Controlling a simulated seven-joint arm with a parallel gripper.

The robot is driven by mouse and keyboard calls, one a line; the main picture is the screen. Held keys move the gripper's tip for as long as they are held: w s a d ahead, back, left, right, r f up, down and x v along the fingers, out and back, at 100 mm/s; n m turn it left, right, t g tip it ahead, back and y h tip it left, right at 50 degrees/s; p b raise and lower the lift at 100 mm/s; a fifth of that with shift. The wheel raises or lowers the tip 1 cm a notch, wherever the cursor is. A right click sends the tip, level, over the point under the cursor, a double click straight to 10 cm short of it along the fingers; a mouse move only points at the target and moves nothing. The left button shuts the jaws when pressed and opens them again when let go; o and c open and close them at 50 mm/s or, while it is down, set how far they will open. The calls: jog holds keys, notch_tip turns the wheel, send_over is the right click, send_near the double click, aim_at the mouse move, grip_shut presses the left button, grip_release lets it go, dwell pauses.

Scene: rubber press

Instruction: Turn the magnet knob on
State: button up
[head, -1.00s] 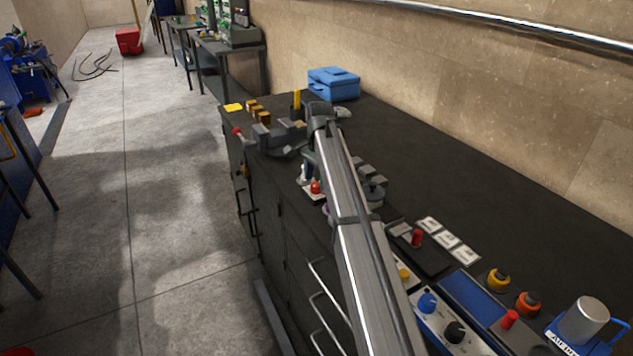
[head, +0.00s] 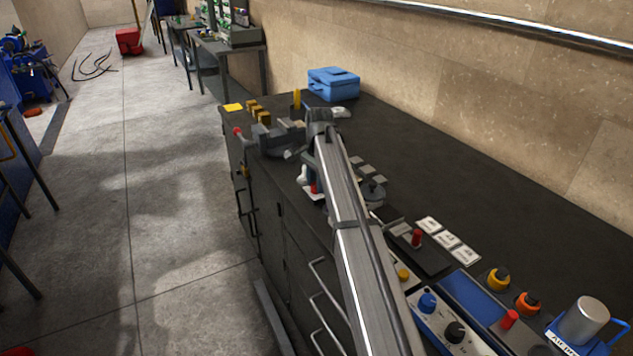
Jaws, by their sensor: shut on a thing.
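A red knob (head: 314,188) shows as a thin strip on a small pale plate (head: 311,195) near the bench's front edge, beyond the control panels. My arm link hides most of it. I take it for the magnet knob, but no label on it can be read. My gripper (head: 304,174) is down at this knob, partly hidden behind my arm. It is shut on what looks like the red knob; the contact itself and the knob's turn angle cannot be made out.
A dark vise-like fixture (head: 277,139) stands beyond the knob, with brass blocks (head: 257,113) and a blue box (head: 333,84) behind. Several grey blocks (head: 367,172) lie right of my arm. Control panels with coloured knobs (head: 428,303) are nearer. The bench's right middle is clear.

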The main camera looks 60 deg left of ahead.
jog(key=shift+c, duration=1)
jog(key=shift+n, duration=0.7)
jog(key=o, duration=1)
jog(key=shift+o, duration=0.2)
jog(key=shift+r, duration=0.15)
notch_tip(320, 180, up, 14)
jog(key=shift+w+d+f, duration=0.15)
jog(key=shift+d+f, duration=0.1)
jog(key=shift+d, duration=0.15)
